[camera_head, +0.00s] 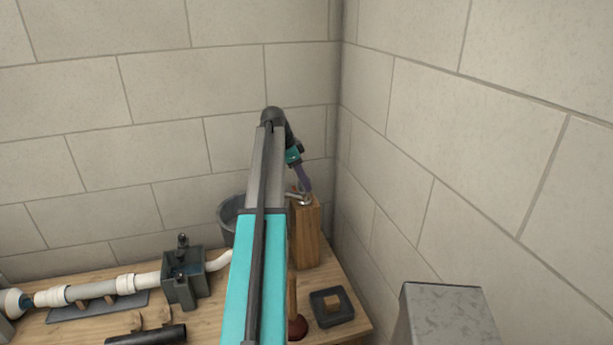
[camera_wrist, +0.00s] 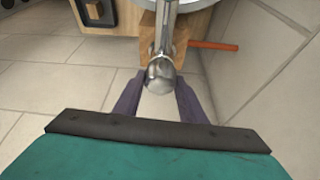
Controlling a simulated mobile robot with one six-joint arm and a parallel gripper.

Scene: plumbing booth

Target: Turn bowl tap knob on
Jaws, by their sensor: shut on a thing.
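The bowl tap is a silver metal spout (camera_head: 300,197) on top of an upright wooden post (camera_head: 305,235) in the head view. In the wrist view its rounded metal knob (camera_wrist: 161,80) sits at the near end of a metal stem (camera_wrist: 163,25). My gripper (camera_head: 307,188) reaches down to the tap from above. In the wrist view the purple fingers of my gripper (camera_wrist: 160,73) stand on either side of the knob and are shut on it. The grey bowl (camera_head: 230,212) is left of the post, partly hidden behind my arm.
The wooden bench (camera_head: 215,312) carries a dark box (camera_head: 183,278) with white pipes on the left. A dark square tray (camera_head: 331,307) lies front right of the post. An orange rod (camera_wrist: 210,45) lies past the knob. Walls close the back and right.

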